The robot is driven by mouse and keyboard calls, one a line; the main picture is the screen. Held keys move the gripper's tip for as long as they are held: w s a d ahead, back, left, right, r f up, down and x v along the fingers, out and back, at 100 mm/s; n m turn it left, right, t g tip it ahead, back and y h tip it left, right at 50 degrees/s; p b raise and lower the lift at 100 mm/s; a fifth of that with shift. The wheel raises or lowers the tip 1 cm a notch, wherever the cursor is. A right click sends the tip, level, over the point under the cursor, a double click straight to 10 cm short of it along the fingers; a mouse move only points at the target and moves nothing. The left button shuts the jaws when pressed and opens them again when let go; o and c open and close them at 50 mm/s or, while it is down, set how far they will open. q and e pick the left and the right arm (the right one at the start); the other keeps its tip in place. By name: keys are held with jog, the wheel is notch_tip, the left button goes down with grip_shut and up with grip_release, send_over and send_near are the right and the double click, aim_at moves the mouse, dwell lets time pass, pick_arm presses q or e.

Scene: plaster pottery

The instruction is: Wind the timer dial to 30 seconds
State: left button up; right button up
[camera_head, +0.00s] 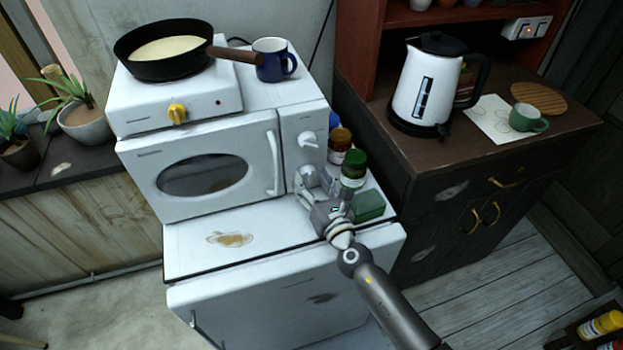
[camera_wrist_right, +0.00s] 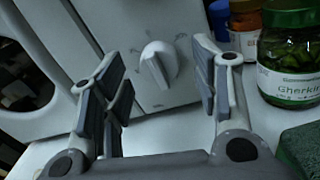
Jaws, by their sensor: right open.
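The white microwave (camera_head: 215,170) stands on a white cabinet, and its control panel (camera_head: 297,121) is on the right of its front. An upper white dial (camera_head: 309,140) shows on the panel. In the right wrist view a white dial (camera_wrist_right: 158,63) with a raised grip faces me, with faint marks around it. My right gripper (camera_head: 318,184) is at the lower part of the panel. In the wrist view the gripper (camera_wrist_right: 163,80) is open, with its fingers left and right of the dial and apart from it. The dial's exact setting cannot be read. My left gripper is not in view.
A gherkin jar (camera_wrist_right: 290,60), an orange-brown jar (camera_head: 340,139) and a green sponge (camera_head: 368,206) stand close to the right of my gripper. A frying pan (camera_head: 160,70) and a blue mug (camera_head: 272,62) are above. A kettle (camera_head: 428,85) stands on the dark counter at right.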

jog(key=shift+w+a, duration=0.2)
jog(key=shift+w, duration=0.35)
jog(key=c, duration=1.1)
jog(key=shift+o, duration=0.2)
